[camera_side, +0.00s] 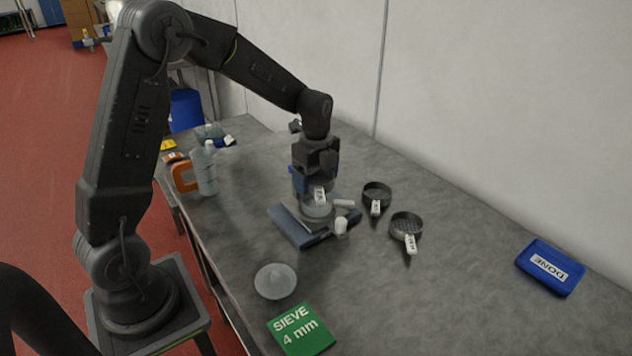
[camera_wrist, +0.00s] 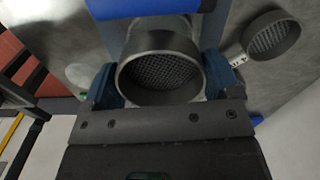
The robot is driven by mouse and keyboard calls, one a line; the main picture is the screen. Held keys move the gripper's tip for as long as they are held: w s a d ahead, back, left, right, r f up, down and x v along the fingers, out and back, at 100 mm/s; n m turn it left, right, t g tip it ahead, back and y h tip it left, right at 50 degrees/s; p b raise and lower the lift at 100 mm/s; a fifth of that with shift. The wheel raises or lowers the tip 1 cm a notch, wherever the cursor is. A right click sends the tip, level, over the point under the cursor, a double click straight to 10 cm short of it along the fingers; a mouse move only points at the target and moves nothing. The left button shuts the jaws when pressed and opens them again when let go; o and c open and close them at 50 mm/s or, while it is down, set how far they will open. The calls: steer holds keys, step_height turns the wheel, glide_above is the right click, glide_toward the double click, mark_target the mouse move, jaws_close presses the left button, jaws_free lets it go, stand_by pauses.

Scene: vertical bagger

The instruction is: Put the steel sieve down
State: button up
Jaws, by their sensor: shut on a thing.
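My gripper (camera_side: 314,188) is over the middle of the table, pointing down. In the wrist view its blue-padded jaws (camera_wrist: 162,84) are shut on the round steel sieve (camera_wrist: 158,70), one on each side of the dark rim. The sieve's mesh faces the wrist camera. In the side view the gripper mostly hides the sieve; a white tag (camera_side: 320,195) shows there. A pale, translucent round vessel (camera_side: 316,211) is directly below, by a blue-grey flat stand (camera_side: 297,234). I cannot tell whether the sieve touches the vessel.
Two other sieves with white tags, one nearer the wall (camera_side: 377,191) and one closer (camera_side: 406,225), lie to the right. A blue DONE tray (camera_side: 540,266) is far right. A grey dish (camera_side: 275,281) and green "SIEVE 4 mm" card (camera_side: 301,331) are in front. A bottle (camera_side: 203,172) stands left.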

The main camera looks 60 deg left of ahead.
steer(key=shift+r, duration=0.9)
